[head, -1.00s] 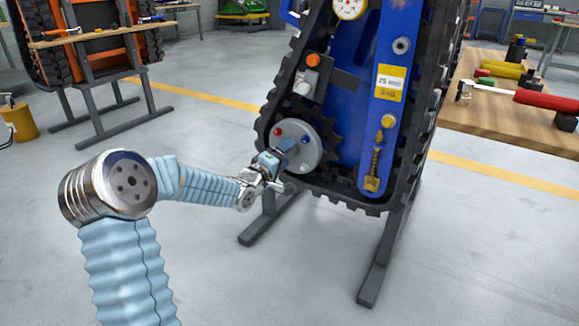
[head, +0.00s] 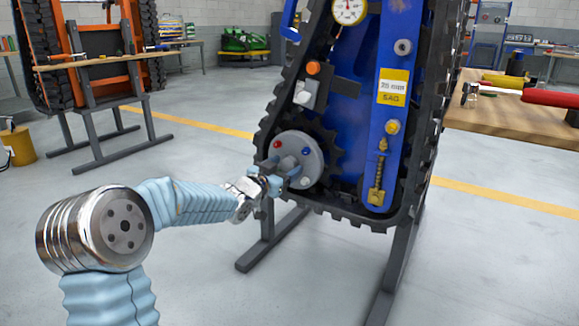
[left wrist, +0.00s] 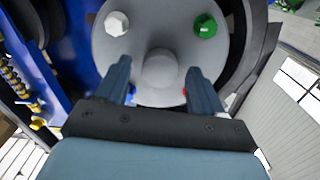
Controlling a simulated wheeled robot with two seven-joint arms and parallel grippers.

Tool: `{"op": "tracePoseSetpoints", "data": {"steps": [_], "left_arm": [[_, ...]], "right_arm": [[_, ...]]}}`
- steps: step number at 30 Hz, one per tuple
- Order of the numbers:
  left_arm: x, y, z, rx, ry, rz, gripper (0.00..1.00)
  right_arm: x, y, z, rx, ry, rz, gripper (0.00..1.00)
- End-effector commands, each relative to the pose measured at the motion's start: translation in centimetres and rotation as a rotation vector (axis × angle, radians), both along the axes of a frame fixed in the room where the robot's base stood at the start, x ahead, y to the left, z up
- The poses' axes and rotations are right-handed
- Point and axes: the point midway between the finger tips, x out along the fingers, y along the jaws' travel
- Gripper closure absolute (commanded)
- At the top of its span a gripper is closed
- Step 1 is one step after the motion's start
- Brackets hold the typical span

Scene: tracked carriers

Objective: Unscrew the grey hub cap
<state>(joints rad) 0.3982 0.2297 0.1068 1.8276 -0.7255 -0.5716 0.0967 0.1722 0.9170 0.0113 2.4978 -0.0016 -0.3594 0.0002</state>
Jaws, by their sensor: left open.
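The grey hub cap (head: 287,163) is a small round knob at the middle of a grey disc (head: 309,146) low on the blue track carrier. It also shows in the left wrist view (left wrist: 161,68), almost centred. Around it on the disc are a white bolt (left wrist: 117,23), a green bolt (left wrist: 205,26), and partly hidden red and blue ones. My left gripper (head: 281,174) is open in front of the disc. In the wrist view its two fingers (left wrist: 160,72) stand to either side of the cap, with gaps; I cannot tell the depth between fingertips and cap. My right gripper is out of view.
The toothed black track (head: 262,135) rings the carrier, close to my left gripper. An orange knob (head: 313,68) and a yellow-fitted tensioner (head: 381,170) are on the carrier. A wooden bench (head: 510,117) stands at right. The floor at front left is clear.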

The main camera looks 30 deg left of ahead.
Motion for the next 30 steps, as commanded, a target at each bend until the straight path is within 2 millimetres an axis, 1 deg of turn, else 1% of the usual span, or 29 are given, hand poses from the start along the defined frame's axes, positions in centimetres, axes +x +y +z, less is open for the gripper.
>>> {"op": "tracePoseSetpoints", "data": {"steps": [1, 3, 6, 9, 20, 23, 27, 30], "left_arm": [[0.01, -0.10, 0.04, 0.094, -0.008, -0.001, 0.32], [0.01, -0.09, 0.02, 0.216, -0.017, -0.001, 0.32], [0.00, -0.02, -0.02, 0.330, -0.026, 0.000, 0.32], [0.00, -0.02, -0.02, 0.367, -0.029, 0.000, 0.32], [-0.09, 0.01, -0.04, 0.365, -0.029, 0.000, 0.32], [-0.09, 0.02, -0.05, 0.364, -0.028, 0.000, 0.44], [-0.09, 0.02, -0.05, 0.364, -0.028, 0.000, 0.66], [-0.09, 0.02, -0.04, 0.362, -0.028, 0.000, 0.80]], "right_arm": [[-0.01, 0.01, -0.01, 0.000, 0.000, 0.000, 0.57], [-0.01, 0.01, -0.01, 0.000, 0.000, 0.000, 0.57], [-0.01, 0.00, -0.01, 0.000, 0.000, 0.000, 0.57], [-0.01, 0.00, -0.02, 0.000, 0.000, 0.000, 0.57], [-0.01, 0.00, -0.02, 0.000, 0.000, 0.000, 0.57], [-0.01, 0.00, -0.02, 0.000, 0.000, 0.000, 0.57], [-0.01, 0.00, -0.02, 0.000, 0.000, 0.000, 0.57], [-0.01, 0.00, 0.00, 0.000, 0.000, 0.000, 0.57]]}}
